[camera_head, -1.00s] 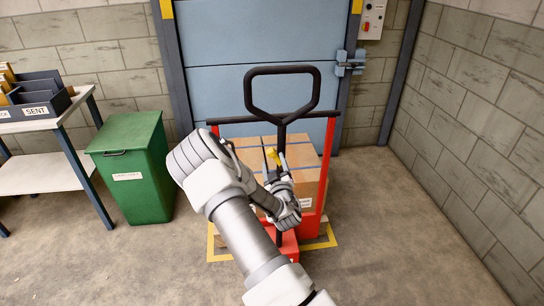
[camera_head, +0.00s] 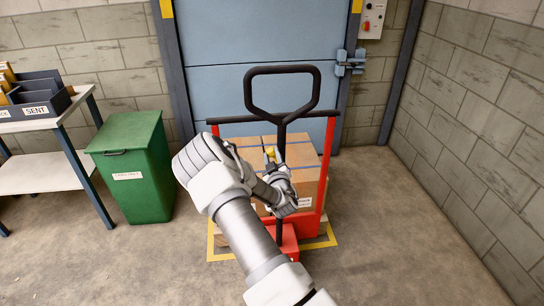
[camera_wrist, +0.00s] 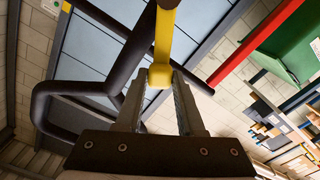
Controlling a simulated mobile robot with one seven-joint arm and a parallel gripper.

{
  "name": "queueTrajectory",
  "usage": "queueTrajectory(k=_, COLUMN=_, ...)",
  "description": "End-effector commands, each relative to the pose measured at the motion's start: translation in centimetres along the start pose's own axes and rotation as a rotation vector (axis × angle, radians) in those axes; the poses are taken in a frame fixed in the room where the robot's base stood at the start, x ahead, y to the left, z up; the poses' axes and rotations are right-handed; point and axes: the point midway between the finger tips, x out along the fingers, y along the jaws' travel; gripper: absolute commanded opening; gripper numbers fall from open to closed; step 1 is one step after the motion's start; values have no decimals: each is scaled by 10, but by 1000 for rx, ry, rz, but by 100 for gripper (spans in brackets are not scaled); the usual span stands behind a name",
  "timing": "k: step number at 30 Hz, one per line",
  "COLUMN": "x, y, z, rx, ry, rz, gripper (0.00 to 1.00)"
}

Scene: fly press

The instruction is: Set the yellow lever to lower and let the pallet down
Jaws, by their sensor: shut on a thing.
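The yellow lever (camera_wrist: 164,38) hangs down between my gripper's fingers in the wrist view. My gripper (camera_wrist: 160,80) is shut on its lower end. In the head view only a small yellow bit of the lever (camera_head: 269,153) shows beside the black handle shaft, with my gripper (camera_head: 271,160) at it. The red pallet truck (camera_head: 326,165) has a black loop handle (camera_head: 283,70) standing upright. Cardboard boxes (camera_head: 303,155) are stacked behind its frame. The pallet under them is mostly hidden by the truck and my arm, so its height cannot be told.
A yellow floor marking (camera_head: 332,236) surrounds the load. A blue door (camera_head: 230,95) stands behind it. A green bin (camera_head: 142,175) and a table (camera_head: 40,172) with a sorting tray (camera_head: 62,103) stand left. The floor to the right is clear up to the block wall.

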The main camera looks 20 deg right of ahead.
Motion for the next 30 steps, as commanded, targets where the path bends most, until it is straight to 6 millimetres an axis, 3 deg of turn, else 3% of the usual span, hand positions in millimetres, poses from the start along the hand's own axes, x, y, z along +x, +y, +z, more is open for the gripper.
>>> queueTrajectory(k=3, x=0, y=0, z=0, rx=0, ry=0, rz=0, gripper=0)
queueTrajectory(k=30, x=0, y=0, z=0, rx=0, ry=0, rz=0, gripper=0)
